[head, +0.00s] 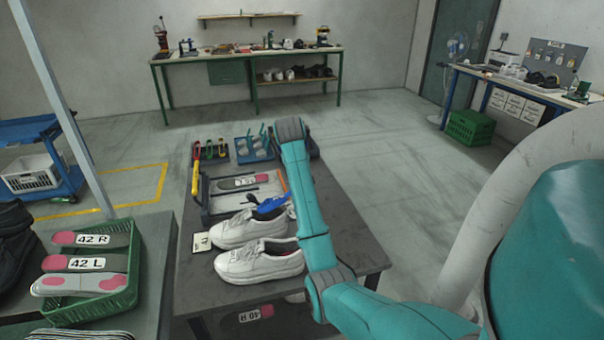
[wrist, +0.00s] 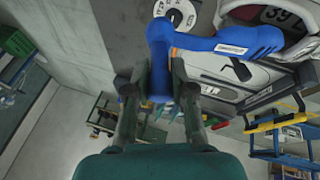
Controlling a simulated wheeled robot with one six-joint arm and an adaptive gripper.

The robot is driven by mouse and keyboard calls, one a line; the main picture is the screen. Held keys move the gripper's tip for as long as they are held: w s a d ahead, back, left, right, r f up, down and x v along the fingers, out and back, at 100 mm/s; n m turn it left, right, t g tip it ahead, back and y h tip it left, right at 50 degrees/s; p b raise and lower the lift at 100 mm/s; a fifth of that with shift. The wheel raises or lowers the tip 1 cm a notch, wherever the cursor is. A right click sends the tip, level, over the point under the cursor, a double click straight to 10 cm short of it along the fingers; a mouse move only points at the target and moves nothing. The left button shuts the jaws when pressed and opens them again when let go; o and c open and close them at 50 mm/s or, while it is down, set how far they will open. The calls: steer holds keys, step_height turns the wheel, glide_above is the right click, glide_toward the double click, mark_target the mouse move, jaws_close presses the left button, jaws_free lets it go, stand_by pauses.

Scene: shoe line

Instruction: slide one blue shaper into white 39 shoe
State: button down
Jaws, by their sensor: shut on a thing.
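My gripper (wrist: 158,78) is shut on a blue shaper (wrist: 205,43) by its handle end. In the wrist view the shaper reaches right, its broad end over the opening of a white shoe (wrist: 300,48) with a 39 mark inside. In the head view the blue shaper (head: 273,204) shows above the heel end of the far white shoe (head: 238,230). I cannot tell whether it touches the shoe. A second white shoe (head: 258,263) stands nearer. My arm hides my gripper in the head view.
A grey tray (head: 207,214) with an insole lies behind the shoes. A green crate (head: 130,295) with 42 insoles is at left.

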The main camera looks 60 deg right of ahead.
mark_target(268, 202)
steer(key=shift+w+a+f+g, duration=0.3)
steer(key=shift+w+f, duration=0.05)
steer(key=shift+n+g+h, duration=0.3)
steer(key=shift+g+h, duration=0.4)
steer(key=shift+h, duration=0.2)
steer(key=shift+w+a+f, duration=0.15)
steer(key=shift+w+a, duration=1.15)
steer(key=shift+w, duration=0.25)
steer(key=shift+w+a+f, duration=0.7)
steer(key=shift+w+a, duration=0.15)
steer(key=shift+w, duration=0.15)
steer(key=shift+w+a+f, duration=0.7)
steer(key=shift+w+a, duration=0.1)
steer(key=shift+w, duration=0.2)
steer(key=shift+w+a+f+y, duration=0.25)
steer(key=shift+w+f+y, duration=0.05)
steer(key=shift+f, duration=0.3)
steer(key=shift+s+d+f+m+t+y, duration=0.25)
steer(key=shift+f+t+y, duration=0.35)
steer(key=shift+f, duration=0.45)
steer(key=shift+s+d+f+m+t+y, duration=0.15)
steer(key=shift+s+d+f+t+y, duration=0.2)
steer(key=shift+f+t, duration=0.5)
steer(key=shift+s+d+f+m+t+y, duration=0.2)
steer(key=shift+s+f+t+y, duration=0.25)
steer(key=shift+f, duration=0.75)
steer(key=shift+w, duration=0.1)
